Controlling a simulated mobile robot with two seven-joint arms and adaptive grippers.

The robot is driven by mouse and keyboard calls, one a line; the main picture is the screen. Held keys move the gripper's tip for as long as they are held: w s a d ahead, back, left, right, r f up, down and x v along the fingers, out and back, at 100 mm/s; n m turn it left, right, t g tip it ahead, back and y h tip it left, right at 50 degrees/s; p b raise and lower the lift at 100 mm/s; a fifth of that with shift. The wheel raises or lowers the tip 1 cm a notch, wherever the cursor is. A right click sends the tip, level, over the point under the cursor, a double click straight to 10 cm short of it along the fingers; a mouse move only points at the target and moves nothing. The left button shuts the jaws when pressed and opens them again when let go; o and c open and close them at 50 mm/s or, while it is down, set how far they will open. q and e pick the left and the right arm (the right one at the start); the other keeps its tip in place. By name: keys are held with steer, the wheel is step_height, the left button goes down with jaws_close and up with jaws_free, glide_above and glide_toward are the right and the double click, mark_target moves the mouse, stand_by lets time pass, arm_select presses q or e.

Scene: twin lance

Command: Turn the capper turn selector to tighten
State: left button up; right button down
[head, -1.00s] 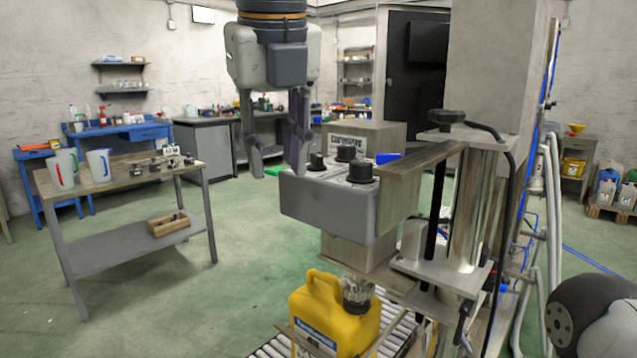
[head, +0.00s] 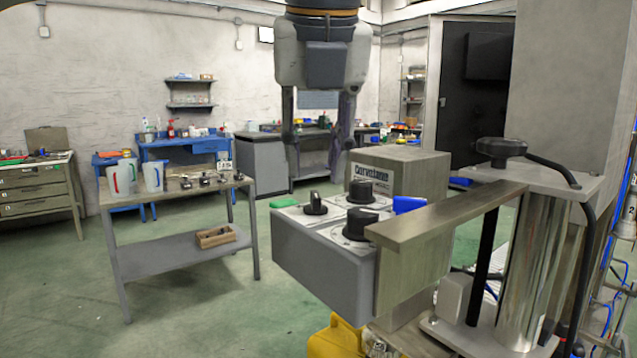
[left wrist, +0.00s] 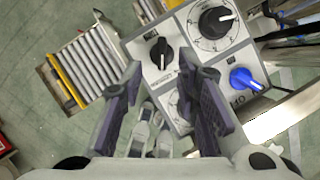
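The capper's grey control box (head: 325,262) has a pale top panel with several knobs. A small black pointer knob (head: 315,203), seemingly the turn selector, stands near the left edge; it also shows in the left wrist view (left wrist: 160,53). Two larger black dials (head: 360,192) (head: 355,225) with printed scales sit beside it. A blue knob (left wrist: 247,80) is at one panel edge. My left gripper (head: 317,138) is open, empty, pointing down above the panel, apart from the knobs. Its fingers (left wrist: 168,80) frame the panel in the wrist view. The selector's labels are too small to read. My right gripper is out of view.
A metal beam (head: 445,213) and column (head: 525,265) stand right of the box. A labelled box (head: 400,172) rises behind the dials. A yellow canister (head: 335,340) is below. A roller conveyor (left wrist: 88,65) shows in the wrist view. A side table (head: 185,188) stands left.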

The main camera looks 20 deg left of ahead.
mark_target(317, 194)
arm_select(q)
steer(key=x, duration=0.4)
steer(key=shift+w+f, duration=0.15)
steer(key=shift+f, duration=0.05)
jaws_close()
steer(key=shift+d+n, duration=0.1)
steer(key=shift+n, duration=0.3)
steer(key=n+y, duration=0.1)
steer(key=n, duration=0.1)
steer(key=n+g+y, duration=0.1)
steer(key=n, duration=0.1)
steer(key=shift+w+d+n, duration=0.15)
steer(key=shift+w+n, duration=0.05)
steer(key=shift+n, duration=0.2)
steer(key=n+g, duration=0.1)
steer(key=n, duration=0.2)
steer(key=n+g+y, duration=0.1)
steer(key=n, duration=0.2)
steer(key=shift+w, duration=0.2)
steer(key=shift+d+n, duration=0.1)
steer(key=shift+n, duration=0.2)
